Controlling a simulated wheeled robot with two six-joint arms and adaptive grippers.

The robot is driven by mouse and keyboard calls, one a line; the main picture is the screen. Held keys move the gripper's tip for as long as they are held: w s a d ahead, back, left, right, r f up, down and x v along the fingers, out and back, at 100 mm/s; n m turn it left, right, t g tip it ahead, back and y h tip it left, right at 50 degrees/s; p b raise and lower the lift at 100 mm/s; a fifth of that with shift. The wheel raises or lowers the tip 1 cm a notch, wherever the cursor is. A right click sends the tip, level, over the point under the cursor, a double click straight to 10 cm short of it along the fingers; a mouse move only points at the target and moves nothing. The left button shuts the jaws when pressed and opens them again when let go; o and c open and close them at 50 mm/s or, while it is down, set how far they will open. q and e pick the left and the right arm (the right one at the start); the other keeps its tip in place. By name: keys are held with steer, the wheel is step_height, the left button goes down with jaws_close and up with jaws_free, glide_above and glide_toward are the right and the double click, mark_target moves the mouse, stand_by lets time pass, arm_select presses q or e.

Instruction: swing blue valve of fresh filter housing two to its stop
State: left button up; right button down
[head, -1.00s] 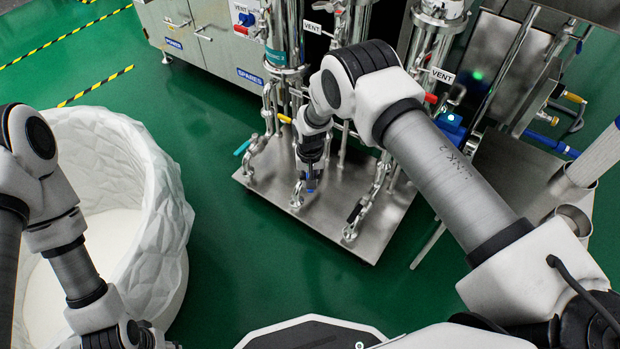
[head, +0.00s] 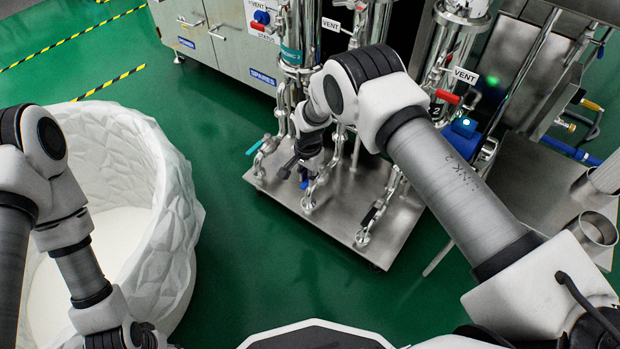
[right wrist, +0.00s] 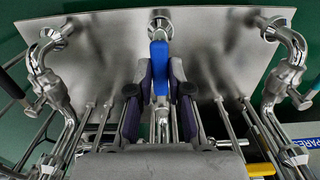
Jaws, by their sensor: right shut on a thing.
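The blue valve handle (right wrist: 159,66) sits between the fingers of my right gripper (right wrist: 160,88) in the right wrist view, and the gripper is shut on it. In the head view my right gripper (head: 295,171) is low over the steel skid plate, with a bit of the blue handle (head: 303,184) showing beside it. The handle's valve is on a bent pipe whose foot (head: 308,203) stands near the plate's front edge. A steel filter housing with a teal band (head: 291,55) stands behind; my right arm hides part of the piping.
A teal valve handle (head: 254,147) is left of the gripper, and a black one (head: 369,216) is to the right on neighbouring pipes. A yellow handle (right wrist: 260,170) shows in the right wrist view. A white textured tub (head: 185,225) stands left; green floor lies between.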

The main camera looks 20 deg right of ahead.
mark_target(307, 180)
stand_by(0.4)
steer(key=c, duration=1.1)
jaws_free()
steer(key=shift+w+a, duration=0.1)
step_height(307, 180, up, 12)
steer(key=shift+f, duration=0.1)
